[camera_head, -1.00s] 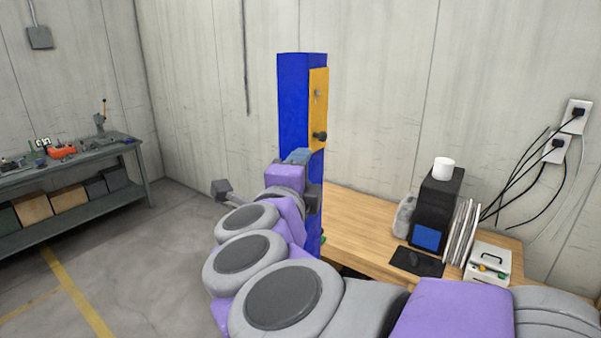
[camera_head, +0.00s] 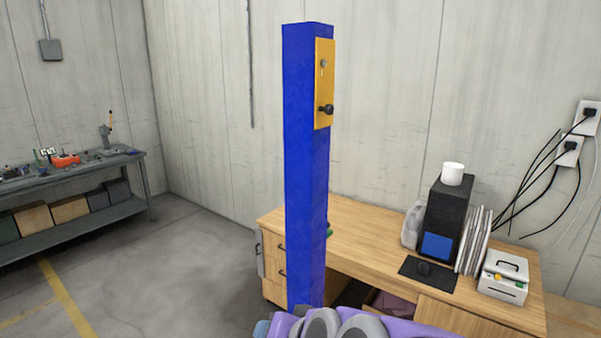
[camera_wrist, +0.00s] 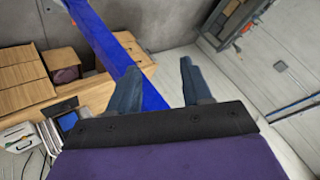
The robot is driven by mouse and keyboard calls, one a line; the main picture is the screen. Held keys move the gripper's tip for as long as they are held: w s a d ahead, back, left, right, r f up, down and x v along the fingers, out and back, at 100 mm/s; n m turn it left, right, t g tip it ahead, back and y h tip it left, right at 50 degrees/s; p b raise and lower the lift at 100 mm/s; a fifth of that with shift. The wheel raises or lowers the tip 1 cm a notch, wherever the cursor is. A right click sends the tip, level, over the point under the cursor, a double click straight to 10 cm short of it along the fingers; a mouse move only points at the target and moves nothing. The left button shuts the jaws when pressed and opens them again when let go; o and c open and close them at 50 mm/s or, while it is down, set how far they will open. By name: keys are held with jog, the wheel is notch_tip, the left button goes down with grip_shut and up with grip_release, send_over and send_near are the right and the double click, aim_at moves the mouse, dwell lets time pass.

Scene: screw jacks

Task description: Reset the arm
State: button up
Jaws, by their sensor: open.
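My gripper (camera_wrist: 160,88) shows in the wrist view with its two blue-grey fingers apart and nothing between them. In the head view my purple and grey arm is folded low at the bottom edge, and the fingers cannot be made out clearly there. A tall blue post (camera_head: 306,170) stands upright in front of the arm, with a yellow plate (camera_head: 325,85) carrying a dark knob (camera_head: 326,109). The post also runs diagonally behind the left finger in the wrist view (camera_wrist: 103,42). I cannot tell the exact gap between finger and post.
A wooden desk (camera_head: 365,238) stands behind the post, bearing a black computer tower (camera_head: 447,212), a white cup (camera_head: 453,174) and a white box (camera_head: 503,278). A workbench (camera_head: 80,172) with tools stands at the far left. The floor (camera_head: 180,262) between them is clear.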

jog(key=s+d+f+g+h+b, duration=0.2)
jog(key=s+d+f+g, duration=0.2)
jog(key=s+d+f, duration=0.5)
jog(key=s+d+f+n+g+h+b, duration=0.1)
jog(key=s+d+f+g+h+b, duration=0.2)
jog(key=s+d+f+g, duration=0.2)
jog(key=s+d+f, duration=0.3)
jog(key=s+f, duration=0.1)
jog(key=s, duration=0.3)
jog(key=shift+s+d+f+n+g+h, duration=0.25)
jog(key=shift+s+d+n+g+h, duration=0.05)
jog(key=shift+s+d, duration=0.05)
jog(key=shift+c, duration=0.5)
jog(key=shift+a, duration=0.15)
